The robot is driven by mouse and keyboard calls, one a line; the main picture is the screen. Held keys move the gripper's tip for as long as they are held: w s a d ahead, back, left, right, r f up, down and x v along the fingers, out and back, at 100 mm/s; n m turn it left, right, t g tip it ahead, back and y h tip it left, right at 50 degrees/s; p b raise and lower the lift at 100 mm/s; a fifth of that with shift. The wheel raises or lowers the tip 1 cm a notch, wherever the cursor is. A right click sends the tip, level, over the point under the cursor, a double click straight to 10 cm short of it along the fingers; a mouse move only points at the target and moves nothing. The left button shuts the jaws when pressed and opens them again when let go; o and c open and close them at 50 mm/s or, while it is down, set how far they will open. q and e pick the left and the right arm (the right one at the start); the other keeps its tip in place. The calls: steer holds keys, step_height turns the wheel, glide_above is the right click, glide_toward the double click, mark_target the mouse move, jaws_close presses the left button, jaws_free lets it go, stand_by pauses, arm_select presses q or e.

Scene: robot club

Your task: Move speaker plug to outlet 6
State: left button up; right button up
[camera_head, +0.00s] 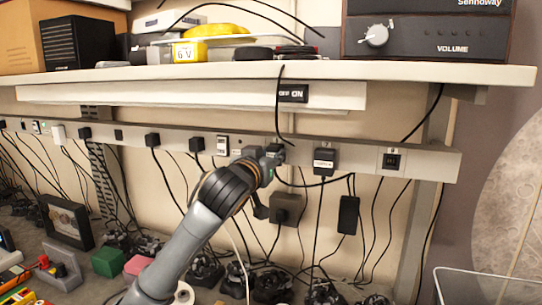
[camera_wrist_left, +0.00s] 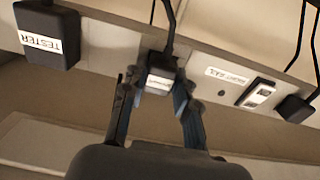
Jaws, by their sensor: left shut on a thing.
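My left gripper (camera_head: 272,152) reaches up from below to the power strip (camera_head: 355,158) under the shelf. It is shut on a small dark plug with a white label (camera_wrist_left: 160,79), held between its two fingers. The label is too small to read, so I cannot tell whether this is the speaker plug. A black cord leaves the plug. The plug is at the strip's face; whether it is seated is hidden. An empty dark outlet (camera_head: 391,161) shows at the strip's right end, its number unclear. My right gripper is not in view.
A black TESTER plug (camera_wrist_left: 47,36) sits close beside the held plug and also shows in the head view (camera_head: 325,161). Several plugs and hanging cords line the strip. Black adapters (camera_head: 285,208) hang below.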

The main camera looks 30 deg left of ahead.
arm_select(q)
steer(key=shift+w, duration=0.1)
steer(key=o, duration=1.2)
steer(key=shift+w, duration=0.15)
steer(key=shift+c, duration=0.2)
steer(key=v, duration=1.2)
steer(key=shift+f, duration=0.1)
